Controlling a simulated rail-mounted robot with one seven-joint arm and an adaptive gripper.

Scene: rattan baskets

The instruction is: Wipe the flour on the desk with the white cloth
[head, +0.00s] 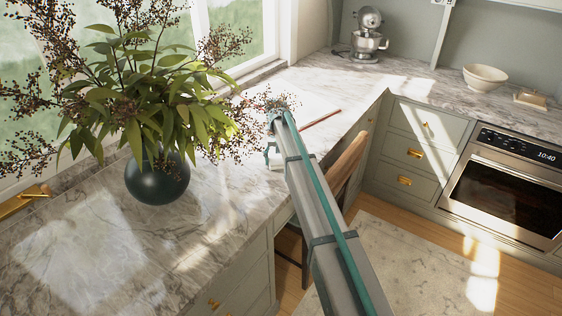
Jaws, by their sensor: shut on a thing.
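My gripper (272,162) hangs at the far end of my arm, low over the marble desk (228,185), to the right of the plant. It is shut on what looks like the white cloth, of which only a small pale bit shows at the fingers. The cloth's shape, and whether it touches the desk, cannot be told. I cannot make out the flour for certain; the bright sunlit marble and my arm make it hard to tell.
A dark round vase (157,180) with wide leafy branches stands left of my gripper. A reddish stick (320,118) lies beyond my arm. A wooden chair (347,165) stands at the desk's right edge. A stand mixer (368,40) and white bowl (485,77) are farther back.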

